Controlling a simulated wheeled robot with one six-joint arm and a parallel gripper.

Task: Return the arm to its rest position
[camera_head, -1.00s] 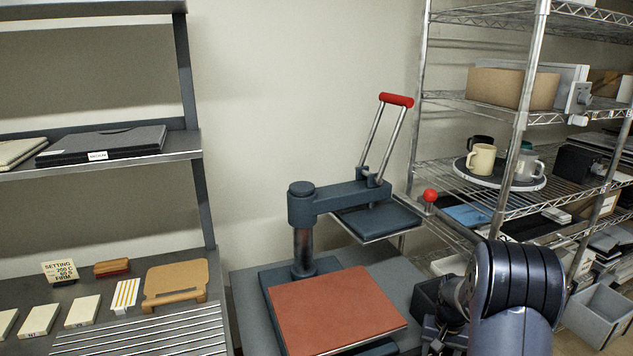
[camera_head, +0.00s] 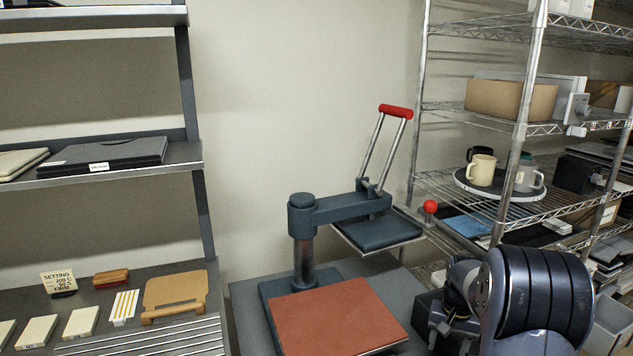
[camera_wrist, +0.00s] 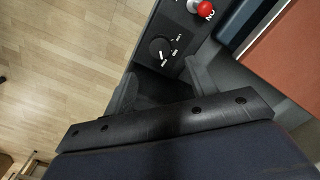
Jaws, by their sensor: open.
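My arm (camera_head: 535,300) is folded at the lower right of the head view, beside the press. My gripper (camera_wrist: 162,88) shows in the wrist view with its two dark fingers apart and nothing between them. It points down over the dark control box with a dial (camera_wrist: 160,50). In the head view I cannot make out the fingertips.
A wire rack (camera_head: 520,140) stands close behind my arm at the right, holding a round tray (camera_head: 500,192) with a cream mug (camera_head: 481,170). A red ball knob (camera_head: 430,207) is near my arm. A shelf (camera_head: 100,172) fills the left. Wooden floor (camera_wrist: 65,60) is clear.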

